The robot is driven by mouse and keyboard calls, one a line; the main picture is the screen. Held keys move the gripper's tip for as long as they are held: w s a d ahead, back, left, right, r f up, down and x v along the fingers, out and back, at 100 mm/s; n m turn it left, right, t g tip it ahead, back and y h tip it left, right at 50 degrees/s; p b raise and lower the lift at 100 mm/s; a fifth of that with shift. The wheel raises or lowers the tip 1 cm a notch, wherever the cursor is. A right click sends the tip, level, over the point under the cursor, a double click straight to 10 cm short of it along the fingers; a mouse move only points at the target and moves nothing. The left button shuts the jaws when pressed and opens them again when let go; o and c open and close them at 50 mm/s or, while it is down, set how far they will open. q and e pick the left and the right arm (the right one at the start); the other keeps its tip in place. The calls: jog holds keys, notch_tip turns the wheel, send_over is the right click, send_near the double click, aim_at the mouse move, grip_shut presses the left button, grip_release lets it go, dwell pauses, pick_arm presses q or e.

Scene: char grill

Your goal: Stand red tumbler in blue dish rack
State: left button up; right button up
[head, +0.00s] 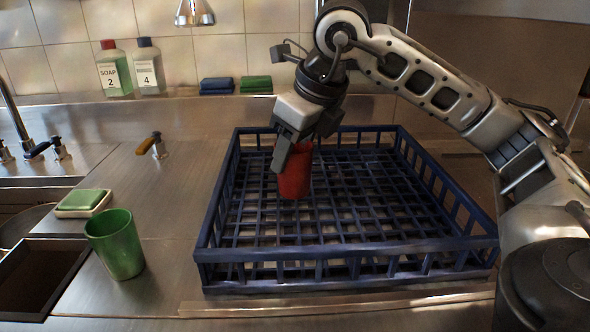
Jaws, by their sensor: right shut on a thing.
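The red tumbler (293,179) is upright inside the outline of the blue dish rack (345,275), left of the rack's middle. My right gripper (294,150) comes down from above and is shut on the tumbler's upper part. Its fingers hide part of the tumbler's rim. I cannot tell for certain whether the tumbler's base touches the rack's grid floor. The rack is a low, open-topped crate with a lattice floor, and it holds nothing else that I can see. My left gripper is not in the head view.
A green tumbler (115,244) stands on the steel counter left of the rack, near a green sponge on a dish (84,203). Two soap bottles (114,70) and folded cloths (256,84) sit on the back ledge. Sinks and taps are at far left.

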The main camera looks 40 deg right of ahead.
aim_at(295, 169)
jog(key=f, duration=0.2)
jog(key=shift+d+f, duration=0.25)
jog(key=shift+f, duration=0.15)
jog(key=shift+w+f, duration=0.1)
jog(key=shift+f, duration=0.3)
jog(key=shift+f, duration=0.15)
jog(key=o, duration=0.6)
jog(key=shift+f+b, duration=0.1)
jog(key=shift+b, duration=0.25)
jog(key=shift+c, duration=0.2)
jog(key=o, duration=0.4)
